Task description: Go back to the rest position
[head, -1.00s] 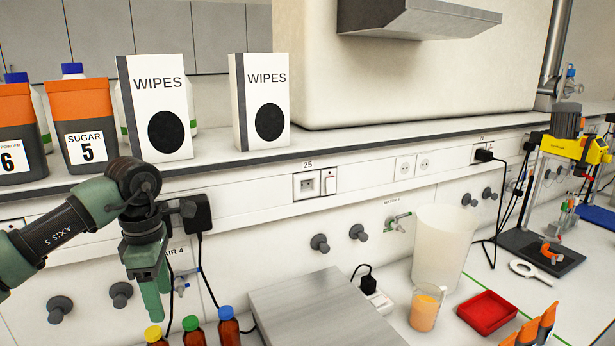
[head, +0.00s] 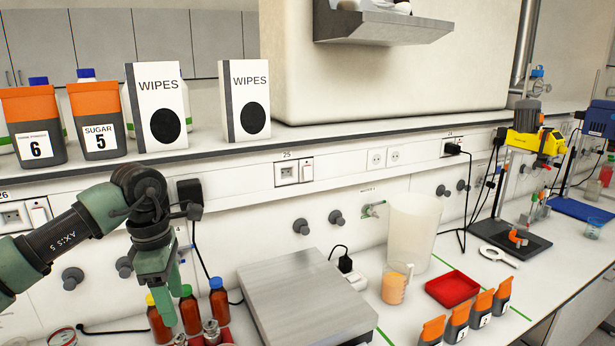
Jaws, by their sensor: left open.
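My left gripper (head: 160,290) hangs fingers-down at the lower left, in front of the wall below the shelf. It is open and I see nothing between its green fingers. Several brown bottles with coloured caps stand behind and beside it; the one with a blue cap (head: 219,302) shows most clearly. The gripper hides part of the bottles with yellow and green caps. I cannot tell whether it touches them. My right gripper is not in view.
A grey metal plate (head: 300,290) lies right of the bottles. A beaker of orange juice (head: 395,284), a red tray (head: 453,289) and a tall white container (head: 410,232) stand further right. The shelf (head: 330,136) holds two wipes boxes and orange-topped containers, one marked sugar (head: 98,122).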

